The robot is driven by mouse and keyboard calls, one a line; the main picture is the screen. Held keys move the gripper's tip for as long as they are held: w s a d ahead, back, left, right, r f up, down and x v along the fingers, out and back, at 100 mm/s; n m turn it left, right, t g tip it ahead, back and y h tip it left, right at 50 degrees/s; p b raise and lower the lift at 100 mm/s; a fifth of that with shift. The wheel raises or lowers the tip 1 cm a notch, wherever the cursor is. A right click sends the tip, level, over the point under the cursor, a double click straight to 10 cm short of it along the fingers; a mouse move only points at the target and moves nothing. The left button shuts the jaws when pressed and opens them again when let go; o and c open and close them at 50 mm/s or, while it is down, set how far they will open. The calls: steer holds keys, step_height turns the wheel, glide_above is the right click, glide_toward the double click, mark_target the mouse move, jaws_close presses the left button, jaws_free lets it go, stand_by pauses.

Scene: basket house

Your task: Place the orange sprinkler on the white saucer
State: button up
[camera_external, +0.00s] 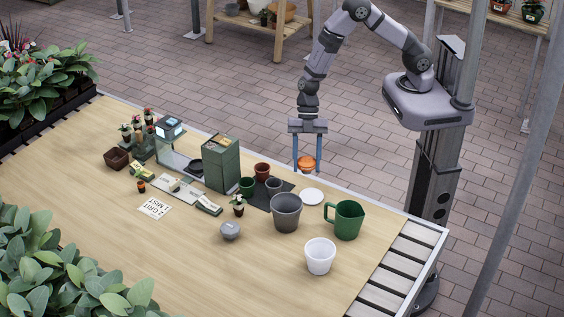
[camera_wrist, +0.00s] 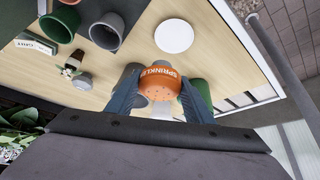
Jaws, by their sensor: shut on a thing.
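The orange sprinkler (camera_external: 306,163) is a round orange body held between the fingers of my gripper (camera_external: 308,160). In the wrist view the sprinkler (camera_wrist: 158,80) shows its printed label, and my gripper (camera_wrist: 158,92) has one finger on each side of it. My gripper points down and holds the sprinkler above the far edge of the table. The white saucer (camera_external: 311,196) lies flat and empty on the table. In the external view it is just below the sprinkler. The saucer also shows in the wrist view (camera_wrist: 174,36), above the sprinkler in the picture.
A grey pot (camera_external: 286,212), a green jug (camera_external: 347,219) and a white pot (camera_external: 320,256) stand near the saucer. Small pots (camera_external: 262,171) stand on a dark mat to its left, by a green box (camera_external: 221,163). The front middle of the wooden table (camera_external: 205,275) is clear.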

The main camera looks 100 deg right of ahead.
steer(key=shift+s+a+r, duration=0.2)
steer(key=shift+s+a, duration=0.45)
steer(key=shift+s, duration=0.05)
steer(key=shift+s+a+r, duration=0.1)
steer(key=shift+s+a, duration=0.05)
steer(key=shift+s, duration=0.05)
steer(key=b, duration=0.2)
glide_toward(311, 201)
steer(key=shift+x, duration=2.5)
steer(key=o, duration=1)
steer(key=shift+o, duration=0.2)
